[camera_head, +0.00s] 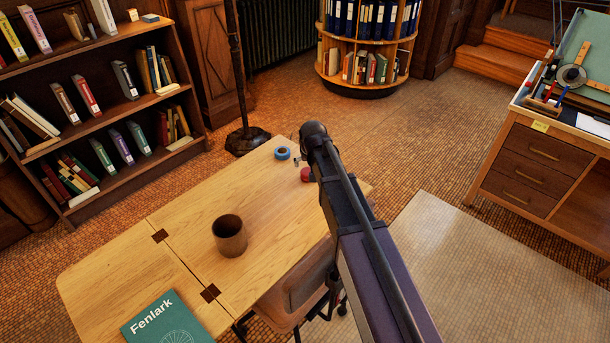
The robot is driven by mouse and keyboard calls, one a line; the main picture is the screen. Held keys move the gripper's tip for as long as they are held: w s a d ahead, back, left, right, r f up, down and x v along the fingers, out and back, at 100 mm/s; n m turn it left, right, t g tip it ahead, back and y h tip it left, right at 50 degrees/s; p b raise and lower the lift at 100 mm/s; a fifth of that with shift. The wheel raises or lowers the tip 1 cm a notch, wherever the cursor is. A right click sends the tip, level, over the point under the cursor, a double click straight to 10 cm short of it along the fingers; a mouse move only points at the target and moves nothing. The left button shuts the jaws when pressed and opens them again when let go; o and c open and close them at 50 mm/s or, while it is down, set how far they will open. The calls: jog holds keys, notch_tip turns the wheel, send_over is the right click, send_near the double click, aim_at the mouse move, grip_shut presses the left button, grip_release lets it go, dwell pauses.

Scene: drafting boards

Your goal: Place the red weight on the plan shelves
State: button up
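A small round red object, which looks like the red weight (306,174), is on the far right part of the wooden table (180,220), partly hidden by my arm. My arm reaches over the table from the lower right, with its wrist end just above and right of the red object. My gripper is mostly hidden behind the wrist, so its fingers cannot be made out. Wooden shelves with books (120,110) stand at the left, with gaps between the books. A round bookcase (366,83) stands at the back. I cannot tell which are the plan shelves.
A blue tape roll (282,153) lies beside the red object. A brown cup (229,236) and a green Fenlark book (168,322) are on the table. A chair (300,287) is at its near side. A drawer desk (530,165) stands right. Tiled floor between is clear.

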aim_at(308, 170)
jog(key=shift+s+b+x, duration=0.2)
jog(key=shift+b+x, duration=1.35)
jog(key=shift+x, duration=0.15)
jog(key=shift+b+x, duration=0.85)
jog(key=shift+x, duration=0.15)
jog(key=shift+a+r, duration=0.1)
jog(key=c, duration=1.2)
jog(key=shift+r, duration=0.15)
jog(key=shift+c, duration=0.2)
notch_tip(308, 170, up, 3)
jog(key=p, duration=0.3)
jog(key=shift+r+p, duration=0.2)
jog(key=shift+p, duration=0.2)
jog(key=s+d, duration=0.2)
jog(key=d, duration=0.3)
jog(key=s+d+p, duration=0.1)
jog(key=s+d, duration=0.1)
jog(key=d, duration=0.3)
jog(key=s+d+r, duration=0.1)
jog(key=s+d, duration=0.1)
jog(key=d, duration=0.3)
jog(key=shift+r, duration=0.15)
jog(key=shift+r, duration=0.1)
